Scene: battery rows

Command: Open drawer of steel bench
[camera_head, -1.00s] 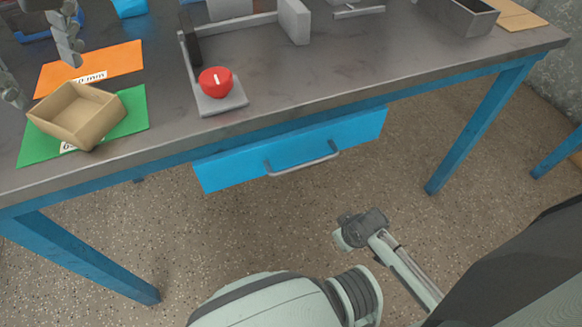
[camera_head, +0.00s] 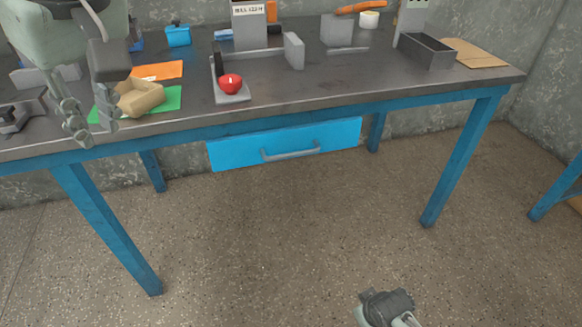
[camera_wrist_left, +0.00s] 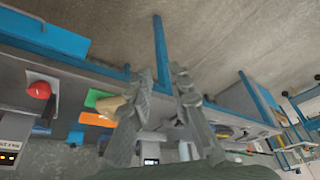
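The steel bench (camera_head: 330,100) has a dark grey top and blue legs. Its blue drawer (camera_head: 235,150) hangs under the front edge and looks shut. A grey bar handle (camera_head: 290,155) crosses the drawer's front. My left gripper (camera_head: 92,135) is at the bench's left front edge, pointing down, well left of the drawer and handle. Its fingers are apart with nothing between them; they also show apart in the left wrist view (camera_wrist_left: 162,80).
The floor (camera_head: 290,230) before the drawer is clear. Another blue frame (camera_head: 556,190) stands at the right.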

